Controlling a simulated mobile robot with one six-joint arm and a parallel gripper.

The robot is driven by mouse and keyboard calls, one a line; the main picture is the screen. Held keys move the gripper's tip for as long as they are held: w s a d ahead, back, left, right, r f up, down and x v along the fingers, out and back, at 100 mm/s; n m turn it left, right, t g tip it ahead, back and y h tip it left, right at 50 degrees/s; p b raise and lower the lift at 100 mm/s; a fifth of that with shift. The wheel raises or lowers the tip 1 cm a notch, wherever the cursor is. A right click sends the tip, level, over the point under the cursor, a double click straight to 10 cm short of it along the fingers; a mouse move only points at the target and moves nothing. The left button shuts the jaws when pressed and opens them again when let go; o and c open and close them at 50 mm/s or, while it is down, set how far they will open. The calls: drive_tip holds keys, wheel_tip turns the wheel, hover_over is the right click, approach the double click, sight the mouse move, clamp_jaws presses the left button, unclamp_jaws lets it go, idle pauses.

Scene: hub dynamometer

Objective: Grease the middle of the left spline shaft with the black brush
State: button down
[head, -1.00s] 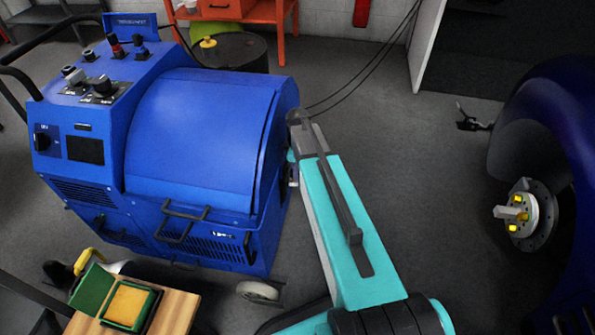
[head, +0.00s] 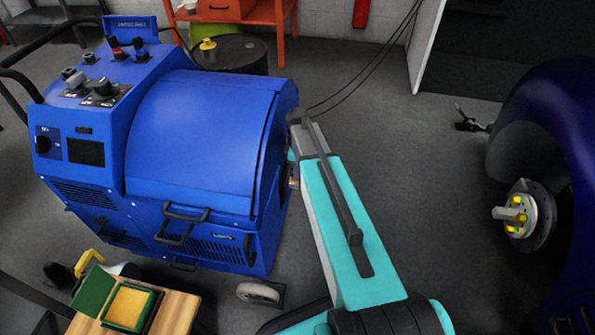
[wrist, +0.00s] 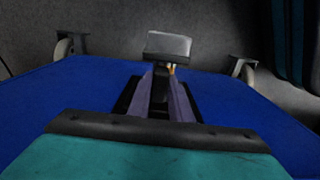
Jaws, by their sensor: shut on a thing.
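The blue dynamometer (head: 200,135) stands left of centre in the head view. My teal arm reaches along its right side, and my gripper is hidden there. A small brass-coloured bit (head: 294,182) shows between the machine and my arm; I cannot tell if it is a spline shaft. In the wrist view my gripper (wrist: 162,82) points along the blue side, with its two purple-grey fingers shut on a dark thing, apparently the black brush (wrist: 159,105). A grey block (wrist: 169,45) and a small orange-brown piece (wrist: 172,70) show beyond the fingertips. Any contact with a shaft is hidden.
A wooden surface (head: 178,312) with an open green box (head: 128,305) is at bottom left. A car hub with yellow nuts (head: 517,216) is at right. A dark drum (head: 232,55) and an orange bench (head: 262,12) stand behind. The floor right of my arm is mostly clear.

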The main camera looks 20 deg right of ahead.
drive_tip(key=shift+r+p, duration=2.95)
drive_tip(key=shift+r, duration=1.1)
